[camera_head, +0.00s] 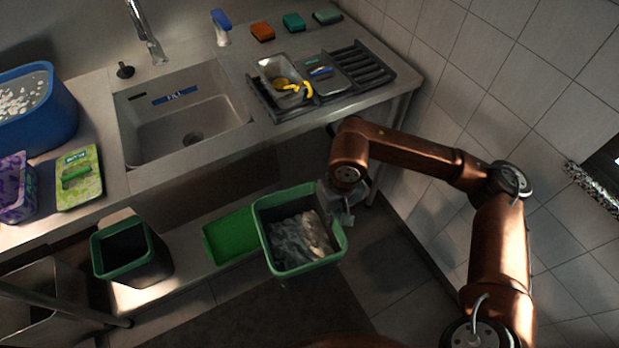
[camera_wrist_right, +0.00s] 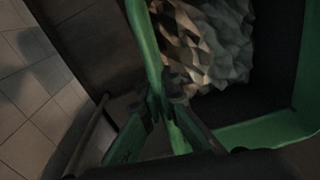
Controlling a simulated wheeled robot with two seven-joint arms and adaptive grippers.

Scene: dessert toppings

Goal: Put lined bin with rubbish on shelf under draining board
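The bin with rubbish (camera_head: 300,267) is dark with a green rim and holds grey, crumpled-looking rubbish (camera_head: 300,240). My right gripper (camera_head: 343,205) is shut on its right rim in the head view. In the right wrist view the gripper fingers (camera_wrist_right: 165,105) close on the green rim (camera_wrist_right: 148,50), with the rubbish (camera_wrist_right: 208,45) beyond. The bin appears in front of the right part of the low shelf (camera_head: 190,268); its underside is hidden. The draining board (camera_head: 358,68), a dark ribbed rack, lies on the counter above. My left gripper is not in view.
A second green-rimmed bin (camera_head: 128,248) stands on the shelf at left. A flat green piece (camera_head: 230,236) lies between the bins. The sink (camera_head: 185,110) is above. A tiled wall (camera_head: 480,90) bounds the right, close to my right arm.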

